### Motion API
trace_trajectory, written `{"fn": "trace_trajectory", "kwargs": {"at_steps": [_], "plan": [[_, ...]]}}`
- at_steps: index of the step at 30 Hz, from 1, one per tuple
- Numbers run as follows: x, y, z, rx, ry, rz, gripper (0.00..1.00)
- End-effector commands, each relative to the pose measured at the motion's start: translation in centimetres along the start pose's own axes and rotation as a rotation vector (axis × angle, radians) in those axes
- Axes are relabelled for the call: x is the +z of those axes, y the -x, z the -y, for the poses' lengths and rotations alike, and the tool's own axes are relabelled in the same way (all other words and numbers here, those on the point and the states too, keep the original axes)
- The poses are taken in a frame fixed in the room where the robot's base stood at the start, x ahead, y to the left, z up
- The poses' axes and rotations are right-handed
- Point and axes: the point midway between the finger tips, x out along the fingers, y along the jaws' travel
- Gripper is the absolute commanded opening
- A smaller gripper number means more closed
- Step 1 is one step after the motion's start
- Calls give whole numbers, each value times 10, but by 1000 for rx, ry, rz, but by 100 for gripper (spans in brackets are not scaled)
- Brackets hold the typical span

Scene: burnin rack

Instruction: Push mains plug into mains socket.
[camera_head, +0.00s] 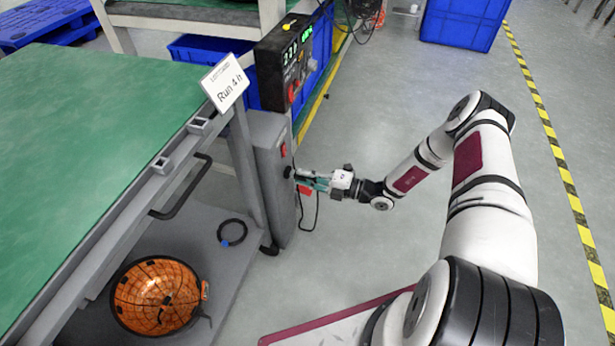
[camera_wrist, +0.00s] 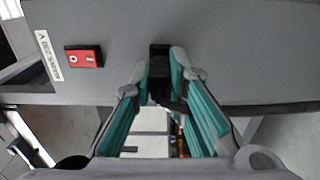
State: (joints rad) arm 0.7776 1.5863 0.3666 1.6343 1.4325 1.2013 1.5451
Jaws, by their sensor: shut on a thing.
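My gripper (camera_head: 297,176) reaches in from the right to the face of the grey upright box (camera_head: 265,150) at the end of the bench. In the wrist view, my gripper (camera_wrist: 160,75) has its teal-lined fingers closed on the black mains plug (camera_wrist: 161,88), with a fingertip on each side. The plug's front is at the grey panel, at the dark mains socket (camera_wrist: 159,48). The fingers and plug hide most of the socket, so I cannot tell how deep the plug sits. A black cord (camera_head: 317,212) hangs below my gripper.
A red rocker switch (camera_wrist: 84,57) and a white label (camera_wrist: 48,55) are beside the socket. A black display panel (camera_head: 290,62) stands above the box. The green-topped bench (camera_head: 90,120) is at left, with an orange dome (camera_head: 157,297) on its lower shelf.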

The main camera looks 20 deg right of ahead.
Motion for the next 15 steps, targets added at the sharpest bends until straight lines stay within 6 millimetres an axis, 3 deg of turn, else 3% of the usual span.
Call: {"fn": "trace_trajectory", "kwargs": {"at_steps": [14,15], "plan": [[0,-11,0,-1,0,0,0],[0,-11,0,-1,0,0,17]]}}
